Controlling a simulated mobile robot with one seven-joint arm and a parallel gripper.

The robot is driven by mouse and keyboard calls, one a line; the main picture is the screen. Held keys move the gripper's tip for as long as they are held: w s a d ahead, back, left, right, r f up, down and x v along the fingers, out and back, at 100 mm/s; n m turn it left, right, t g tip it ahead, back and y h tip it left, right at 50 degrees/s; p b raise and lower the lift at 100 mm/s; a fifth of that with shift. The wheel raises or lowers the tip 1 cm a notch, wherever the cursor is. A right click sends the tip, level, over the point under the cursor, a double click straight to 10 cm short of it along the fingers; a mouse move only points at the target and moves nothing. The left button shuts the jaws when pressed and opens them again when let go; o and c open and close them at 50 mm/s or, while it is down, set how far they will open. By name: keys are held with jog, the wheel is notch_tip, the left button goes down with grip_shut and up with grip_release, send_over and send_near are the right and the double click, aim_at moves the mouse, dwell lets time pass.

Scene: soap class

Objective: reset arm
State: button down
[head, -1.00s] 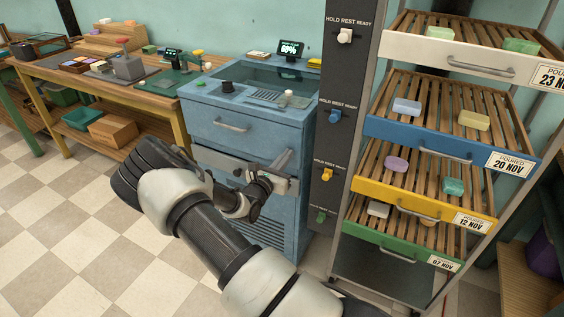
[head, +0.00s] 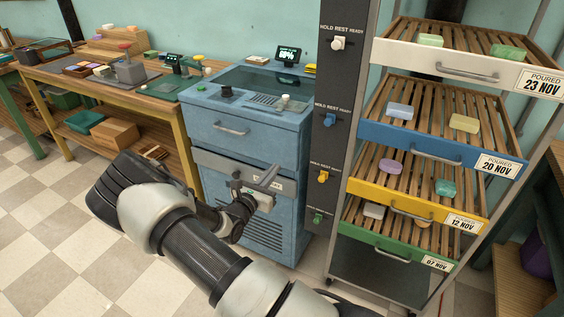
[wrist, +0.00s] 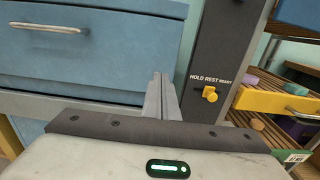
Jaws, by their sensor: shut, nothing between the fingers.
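My gripper (head: 266,179) is shut and empty, held in front of the lower part of the blue cabinet (head: 242,118). In the wrist view, the closed fingers of my gripper (wrist: 161,97) point forward, apparently toward the gap between the blue cabinet (wrist: 85,45) and the dark switch column. My arm reaches in from the bottom of the head view and hides part of the cabinet's lower front. Whether the fingers touch the cabinet cannot be told.
The switch column (head: 333,120) stands right of the cabinet. A rack with white, blue, yellow (head: 384,197) and green drawers of soap stands further right. A wooden workbench (head: 120,88) with tools is at the left. Checkered floor (head: 50,230) is clear at lower left.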

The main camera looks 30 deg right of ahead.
jog(key=v, duration=0.6)
jog(key=s+d+r+m+g+y, duration=0.2)
jog(key=s+r+m+g+y, duration=0.2)
jog(key=s+r+m+g, duration=0.95)
jog(key=s+a+r+m+t+y, duration=0.9)
jog(key=s+a+r+m+y, duration=0.25)
jog(key=s+a+r, duration=0.3)
notch_tip(320, 180, up, 18)
jog(key=s+p, duration=0.1)
jog(key=p, duration=1.8)
jog(key=shift+a+h+p, duration=0.35)
jog(key=shift+h+p, duration=0.05)
jog(key=shift+h, duration=0.05)
